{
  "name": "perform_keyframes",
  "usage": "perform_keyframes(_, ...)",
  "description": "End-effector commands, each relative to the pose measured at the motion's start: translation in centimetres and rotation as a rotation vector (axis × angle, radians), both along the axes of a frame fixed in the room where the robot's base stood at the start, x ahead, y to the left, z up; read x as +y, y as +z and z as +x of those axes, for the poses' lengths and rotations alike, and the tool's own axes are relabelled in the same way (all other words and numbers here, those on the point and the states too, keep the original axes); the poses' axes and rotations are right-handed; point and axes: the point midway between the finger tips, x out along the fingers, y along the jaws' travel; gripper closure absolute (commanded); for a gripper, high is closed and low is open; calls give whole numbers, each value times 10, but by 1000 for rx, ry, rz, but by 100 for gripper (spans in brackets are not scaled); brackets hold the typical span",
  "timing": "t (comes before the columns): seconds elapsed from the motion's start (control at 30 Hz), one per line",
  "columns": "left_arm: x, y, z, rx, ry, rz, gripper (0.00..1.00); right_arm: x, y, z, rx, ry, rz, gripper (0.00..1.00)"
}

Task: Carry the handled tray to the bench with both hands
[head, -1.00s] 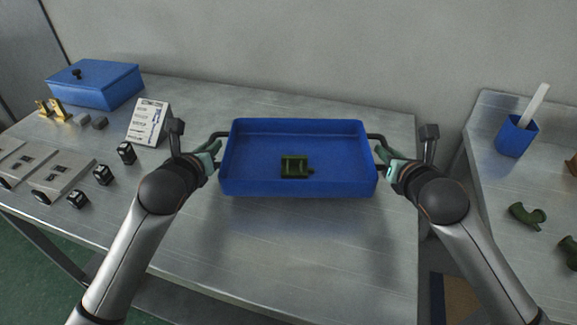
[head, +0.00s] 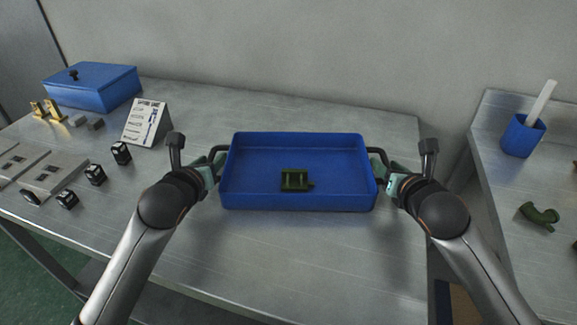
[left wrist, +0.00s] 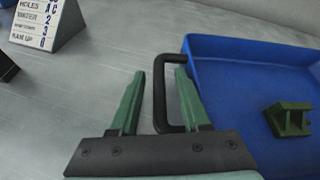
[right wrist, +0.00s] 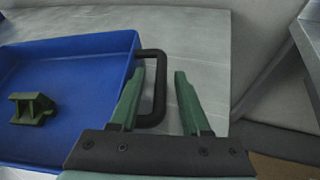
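The blue handled tray (head: 300,201) is level over the metal bench (head: 300,250) and seems to rest on it. A dark green part (head: 296,180) lies inside it. My left gripper (head: 215,168) is at the tray's left handle. In the left wrist view, its fingers (left wrist: 158,88) are apart, with the dark handle bar (left wrist: 160,105) between them. My right gripper (head: 388,170) is at the right handle. In the right wrist view, its fingers (right wrist: 160,88) are apart too, with the handle bar (right wrist: 159,95) between them.
Left on the bench are a lidded blue box (head: 92,88), a printed sign (head: 146,122), small black cubes (head: 95,174) and grey plates (head: 45,172). A second table (head: 505,185) at right holds a blue cup (head: 522,136) and a green part (head: 538,214). The bench front is clear.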

Motion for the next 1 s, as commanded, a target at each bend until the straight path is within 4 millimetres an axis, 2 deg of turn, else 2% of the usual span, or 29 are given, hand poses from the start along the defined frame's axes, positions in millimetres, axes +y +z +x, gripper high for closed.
perform_keyframes(0.23,0,0,-1,0,0,0,53,0,0,0,0,0,0,53)
perform_keyframes(0.37,0,3,-8,-1,-1,1,53,0,0,0,0,0,0,53)
perform_keyframes(0.47,1,8,-20,-2,-2,2,53,0,0,0,0,1,0,53)
perform_keyframes(0.8,2,33,-79,-2,-3,2,53,0,0,0,0,1,0,53)
perform_keyframes(1.0,3,42,-103,0,-1,1,53,0,0,0,0,1,0,53)
